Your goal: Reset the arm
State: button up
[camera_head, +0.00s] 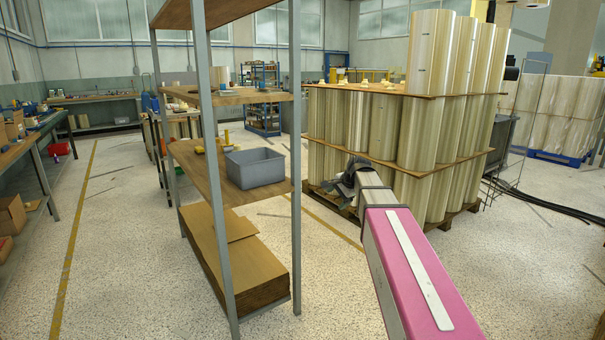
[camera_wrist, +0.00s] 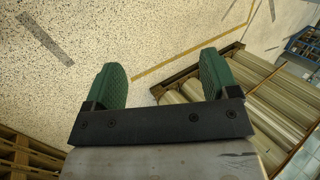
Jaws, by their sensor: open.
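My gripper (camera_wrist: 162,80) shows in the wrist view with its two green pads wide apart. It is open, and nothing is between the pads; speckled floor shows behind them. In the head view my pink and grey arm reaches forward from the lower right toward the pallet stack (camera_head: 440,150). The gripper itself cannot be made out clearly there; a dark grey shape at the arm's far end overlaps the stack's lower left. The stack has tall pale cylinders in layers with brown boards between them, and it also shows at the right of the wrist view (camera_wrist: 255,110).
A metal shelf rack (camera_head: 218,165) with a grey bin (camera_head: 255,168) and flat cardboard stands left of my arm. Workbenches (camera_head: 30,140) line the far left. Black cables (camera_head: 545,200) lie on the floor at right. Open floor (camera_head: 120,220) lies left of the rack.

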jog(key=s+d+f+n+g+h, duration=0.2)
jog(key=s+f+n, duration=0.3)
jog(key=s+f, duration=0.7)
jog(key=s+d+f+n+g+h, duration=0.2)
jog(key=s+f+n, duration=0.3)
jog(key=s+f, duration=0.8)
jog(key=shift+s+d+g, duration=0.3)
jog(key=shift+s+d, duration=0.1)
jog(key=shift+d, duration=0.25)
